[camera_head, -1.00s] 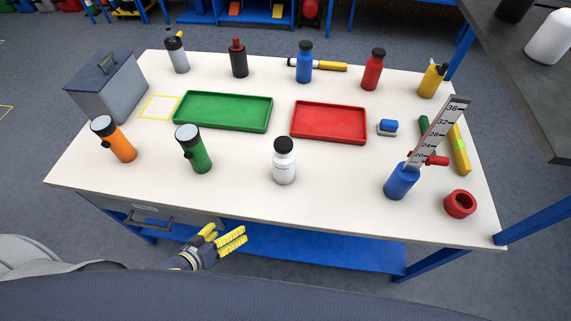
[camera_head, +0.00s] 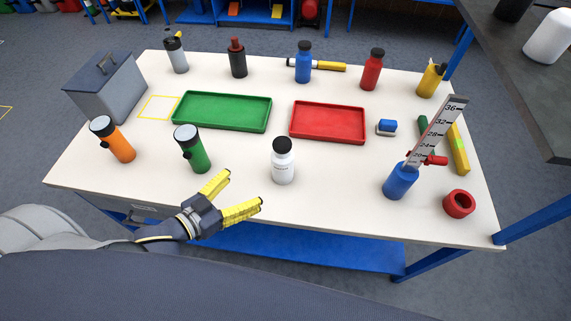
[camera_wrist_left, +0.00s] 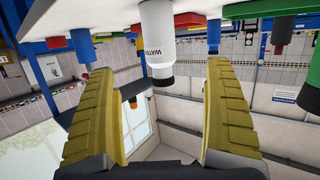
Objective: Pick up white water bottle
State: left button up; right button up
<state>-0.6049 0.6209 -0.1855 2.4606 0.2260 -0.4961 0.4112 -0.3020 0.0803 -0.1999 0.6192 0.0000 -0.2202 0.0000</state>
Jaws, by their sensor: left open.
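The white water bottle (camera_head: 283,163) with a black cap stands upright near the front middle of the table in the head view. It also shows in the left wrist view (camera_wrist_left: 157,45), inverted, between and beyond my two yellow fingers. My left gripper (camera_head: 239,195) is open and empty at the table's front edge, left of the bottle and apart from it. In the wrist view my left gripper (camera_wrist_left: 160,95) has its fingers spread wide. My right gripper is not in view.
A green flashlight (camera_head: 192,150) stands left of the bottle. A green tray (camera_head: 222,128) and a red tray (camera_head: 328,138) lie behind. The table around the bottle is clear.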

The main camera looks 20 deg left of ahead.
aim_at(282, 164)
pick_arm(q)
jog(key=shift+x, duration=8.3)
jog(key=shift+r, duration=0.1)
jog(key=shift+c, duration=0.6)
jog(key=c, duration=1.3)
